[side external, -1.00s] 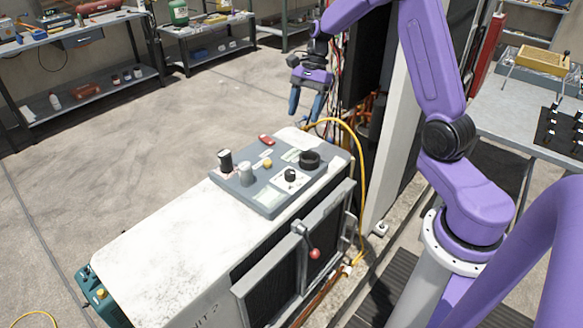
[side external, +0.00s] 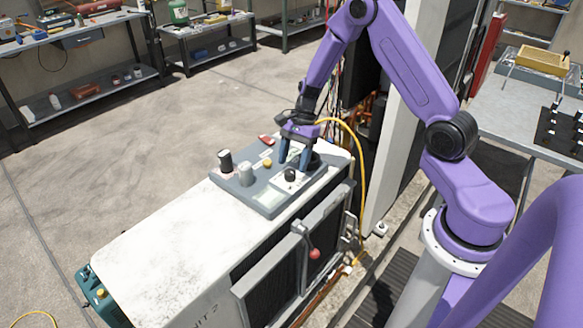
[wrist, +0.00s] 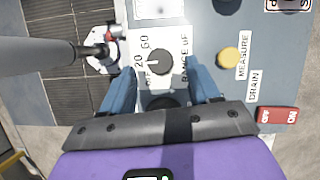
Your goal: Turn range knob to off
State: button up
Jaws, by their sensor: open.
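The range knob (wrist: 160,62) is a small black dial on a white plate marked RANGE uF, 60, 20 and an OFF mark partly covered. Its white pointer appears to face the 20. In the side view the knob (side external: 290,175) stands on the grey panel (side external: 272,201) on top of the white unit. My gripper (side external: 294,163) is open and points down, low over the panel, just behind the knob. In the wrist view its blue fingertips (wrist: 161,80) are on either side, with the knob slightly ahead of the line between them. I cannot tell whether they touch anything.
A wide black round part (wrist: 160,103) lies below the fingers in the wrist view. A yellow button (wrist: 228,57) and red OFF/ON switch (wrist: 278,115) are to the right. A black post (side external: 225,160) and grey post (side external: 246,174) stand on the panel. A yellow cable (side external: 357,150) loops behind.

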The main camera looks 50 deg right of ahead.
aim_at(290, 175)
jog(key=shift+x, duration=1.4)
jog(key=c, duration=1)
jog(key=shift+c, duration=0.2)
jog(key=shift+a+n, duration=0.1)
jog(key=shift+n, duration=0.2)
jog(key=n+g, duration=0.1)
jog(key=n, duration=0.1)
jog(key=n+g, duration=0.1)
jog(key=n, duration=0.1)
jog(key=shift+w+n+h, duration=0.2)
jog(key=shift+n+h, duration=0.1)
jog(key=n+g+h, duration=0.1)
jog(key=n, duration=0.3)
jog(key=shift+w+a+n, duration=0.1)
jog(key=shift+n, duration=0.2)
